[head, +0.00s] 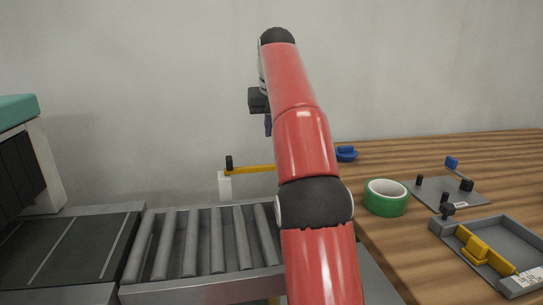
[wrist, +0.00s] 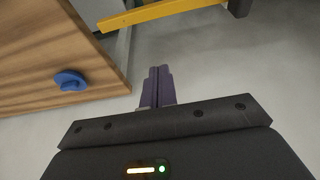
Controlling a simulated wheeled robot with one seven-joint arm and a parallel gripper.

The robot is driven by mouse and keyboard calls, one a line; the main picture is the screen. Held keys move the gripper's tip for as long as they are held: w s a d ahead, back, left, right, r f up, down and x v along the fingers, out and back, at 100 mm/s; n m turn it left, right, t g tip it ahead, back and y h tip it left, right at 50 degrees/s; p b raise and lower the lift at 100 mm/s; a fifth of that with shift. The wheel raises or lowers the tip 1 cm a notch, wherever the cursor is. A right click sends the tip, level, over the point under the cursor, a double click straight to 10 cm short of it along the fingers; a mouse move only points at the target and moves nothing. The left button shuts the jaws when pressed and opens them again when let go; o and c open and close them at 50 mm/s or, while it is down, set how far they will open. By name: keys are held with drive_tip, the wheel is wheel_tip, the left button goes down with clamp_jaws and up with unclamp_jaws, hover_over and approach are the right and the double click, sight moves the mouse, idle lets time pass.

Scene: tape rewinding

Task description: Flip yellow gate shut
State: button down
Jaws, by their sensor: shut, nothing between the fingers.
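The yellow gate (head: 250,169) is a flat bar running level to the right from a black pivot (head: 229,163) on a white post at the far side of the roller conveyor. My arm hides its right end in the head view. In the wrist view the yellow gate (wrist: 150,14) crosses the top edge, with its dark pivot end (wrist: 238,8) at the right. My gripper (head: 268,125) is raised above the gate. In the wrist view the purple fingers of my gripper (wrist: 158,72) are together and empty, apart from the bar.
The roller conveyor (head: 200,240) lies at the lower left beside a dark belt (head: 65,250). On the wooden table (head: 410,150) at right are a green tape roll (head: 386,198), a blue piece (head: 345,154), a grey plate device (head: 450,190) and a grey tray (head: 510,240) with a yellow part.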

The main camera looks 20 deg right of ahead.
wheel_tip(320, 180, down, 7)
drive_tip(key=s+b, duration=0.1)
drive_tip(key=b, duration=0.1)
drive_tip(key=shift+s+a+f, duration=0.15)
drive_tip(key=shift+s, duration=0.1)
drive_tip(key=shift+s, duration=0.15)
idle(0.4)
